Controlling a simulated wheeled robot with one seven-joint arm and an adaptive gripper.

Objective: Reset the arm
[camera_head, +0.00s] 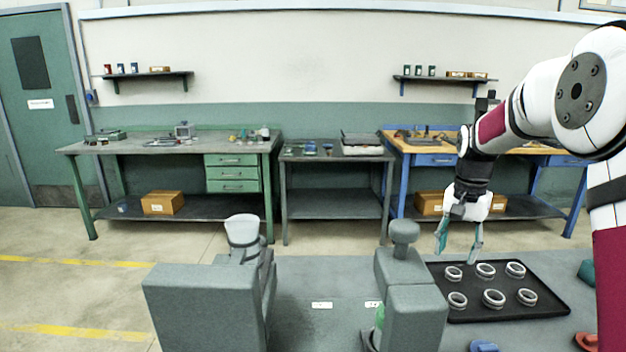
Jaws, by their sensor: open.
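My arm reaches in from the right side of the head view. My gripper (459,246) points down, open and empty, with its fingers apart. It hangs at the left back corner of a black tray (463,309) that carries several metal rings (485,270). From this one view I cannot tell its exact height over the table. The grey grinder (203,309) stands to the left, with a pale cup-shaped top part (242,231). A second grey machine (414,312) with a round knob stands just left of the tray.
The grey table (318,277) is bare between the two machines, apart from small white labels. Blue, red and green objects lie near its front and right edges. Workbenches (180,146) and wall shelves (150,75) stand farther back, across open floor.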

